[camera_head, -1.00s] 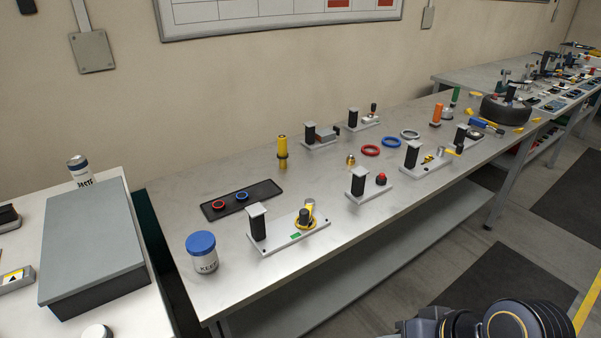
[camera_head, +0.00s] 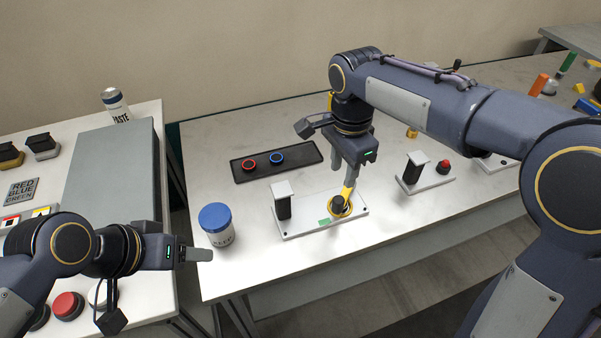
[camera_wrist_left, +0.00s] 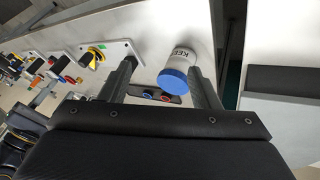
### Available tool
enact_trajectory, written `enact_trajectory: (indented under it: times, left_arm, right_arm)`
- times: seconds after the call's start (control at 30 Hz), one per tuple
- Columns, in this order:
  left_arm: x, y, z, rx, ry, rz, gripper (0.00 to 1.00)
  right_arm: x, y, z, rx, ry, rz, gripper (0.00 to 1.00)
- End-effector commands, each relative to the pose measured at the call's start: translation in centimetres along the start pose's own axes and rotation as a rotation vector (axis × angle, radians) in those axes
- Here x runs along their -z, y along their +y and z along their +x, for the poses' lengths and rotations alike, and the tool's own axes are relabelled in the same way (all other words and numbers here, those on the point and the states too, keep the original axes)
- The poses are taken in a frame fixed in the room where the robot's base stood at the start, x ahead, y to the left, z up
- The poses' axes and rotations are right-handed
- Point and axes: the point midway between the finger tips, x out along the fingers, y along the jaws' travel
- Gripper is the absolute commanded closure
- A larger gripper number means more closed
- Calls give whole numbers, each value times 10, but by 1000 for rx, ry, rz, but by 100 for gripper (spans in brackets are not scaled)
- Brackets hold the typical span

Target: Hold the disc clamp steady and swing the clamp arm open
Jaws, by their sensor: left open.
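The disc clamp is a pale plate (camera_head: 307,222) with a black post (camera_head: 282,205) at its left, a green mark, and a black knob (camera_head: 338,204) in a yellow ring at its right. Its yellow clamp arm (camera_head: 347,193) rises beside the knob. My right gripper (camera_head: 345,183) points down over the clamp arm; whether its fingers are closed on the arm is unclear. My left gripper (camera_head: 207,255) is open and empty, left of the clamp; its open jaws show in the left wrist view (camera_wrist_left: 163,68). The clamp plate also shows there (camera_wrist_left: 122,52).
A white jar with a blue lid (camera_head: 216,228) stands between my left gripper and the clamp. A dark tray (camera_head: 300,155) with red and blue rings lies behind the clamp. Another post fixture (camera_head: 414,170) stands to the right. A side table with a grey box (camera_head: 115,170) is at left.

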Motion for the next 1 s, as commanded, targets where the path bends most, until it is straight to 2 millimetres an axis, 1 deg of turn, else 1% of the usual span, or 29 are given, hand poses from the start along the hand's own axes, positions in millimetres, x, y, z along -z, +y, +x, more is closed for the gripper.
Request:
enact_trajectory:
  times: [0.03, 0.17, 0.27, 0.37, 0.5, 0.63, 0.7, 0.8, 0.9, 1.0]
  left_arm:
    - [12, 3, 2, -6, -37, 61, 44]
    - [45, 11, 12, -12, -135, 246, 44]
    - [71, 20, 26, -11, -209, 394, 44]
    - [94, 32, 45, -7, -284, 545, 44]
    - [122, 55, 78, 8, -386, 756, 44]
    - [139, 77, 110, 25, -470, 931, 44]
    - [144, 87, 125, 35, -508, 1009, 44]
    - [148, 98, 141, 45, -547, 1091, 44]
    - [151, 105, 150, 54, -570, 1140, 44]
    - [150, 106, 158, 57, -581, 1160, 44]
  right_arm:
    - [0, 0, 0, 0, -1, 0, 64]
    - [0, 0, 0, 1, -1, -1, 64]
    - [0, 0, 0, 1, -1, -2, 64]
    - [0, 0, 0, 1, -2, -2, 64]
    - [0, 0, 0, 1, -2, -2, 64]
    - [0, 0, 0, 1, -2, -2, 64]
    - [0, 0, 0, 1, -2, -2, 64]
    - [0, 0, 0, 1, -2, -2, 64]
    - [0, 0, 0, 1, -2, -2, 64]
    - [0, 0, 0, 1, -2, -2, 64]
